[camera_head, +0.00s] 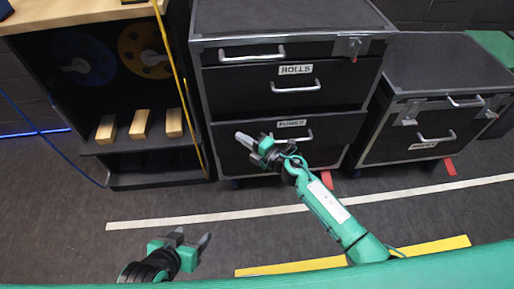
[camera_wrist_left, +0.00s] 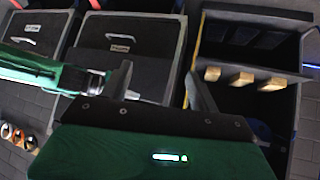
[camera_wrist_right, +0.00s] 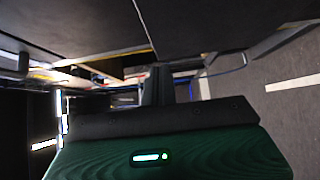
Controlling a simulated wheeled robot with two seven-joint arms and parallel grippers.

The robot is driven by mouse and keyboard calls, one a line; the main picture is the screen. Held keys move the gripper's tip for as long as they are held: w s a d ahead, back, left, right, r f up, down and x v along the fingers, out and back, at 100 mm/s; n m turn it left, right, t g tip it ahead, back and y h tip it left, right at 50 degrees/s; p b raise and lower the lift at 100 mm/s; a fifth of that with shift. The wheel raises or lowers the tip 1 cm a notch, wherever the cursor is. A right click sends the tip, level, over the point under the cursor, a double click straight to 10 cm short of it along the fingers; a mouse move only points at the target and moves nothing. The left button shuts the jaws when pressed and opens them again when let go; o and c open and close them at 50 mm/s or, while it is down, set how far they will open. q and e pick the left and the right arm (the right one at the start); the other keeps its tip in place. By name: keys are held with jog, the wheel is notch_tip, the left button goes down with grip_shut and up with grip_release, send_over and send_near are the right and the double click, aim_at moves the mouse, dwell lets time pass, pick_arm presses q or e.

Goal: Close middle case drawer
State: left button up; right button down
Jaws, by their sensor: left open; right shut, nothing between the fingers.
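The black middle case (camera_head: 290,20) has silver edges and stacked drawers. Its ROLLS drawer (camera_head: 240,90) has a silver handle (camera_head: 296,88). The POWER drawer (camera_head: 335,130) below has a handle partly behind my right gripper. I cannot tell for sure how far either drawer stands out. My right gripper (camera_head: 243,137) is shut and empty, in front of the lower drawer, its fingers pointing left; its fingers also show in the right wrist view (camera_wrist_right: 160,85). My left gripper (camera_head: 191,240) is open and empty, low over the floor, well away from the case; it also shows in the left wrist view (camera_wrist_left: 160,88).
A dark shelf unit (camera_head: 155,177) with several wooden blocks stands left, with a yellow strip (camera_head: 175,70) along its edge. Another black case (camera_head: 440,65) stands right. The floor (camera_head: 80,210) in front is clear apart from tape lines.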

aim_at(248, 123)
pick_arm(q)
jog(key=shift+w+d+t+h, duration=0.15)
jog(key=shift+w+d+t, duration=0.1)
jog(key=shift+d, duration=0.2)
jog(key=shift+w+d+t+h, duration=0.15)
jog(key=shift+d+t, duration=0.1)
jog(key=shift+d, duration=0.15)
pick_arm(e)
jog(key=shift+w+d, duration=0.1)
jog(key=shift+w, duration=1.6)
jog(key=w+b, duration=0.2)
jog(key=w, duration=0.2)
jog(key=shift+f, duration=0.15)
jog(key=shift+w+r, duration=0.2)
jog(key=shift+r, duration=0.1)
pick_arm(q)
jog(key=d+t, duration=0.1)
jog(key=d+h, duration=0.1)
jog(key=shift+w+d+r+t, duration=0.1)
jog(key=shift+d+r+t, duration=0.05)
jog(key=shift+d+t, duration=0.2)
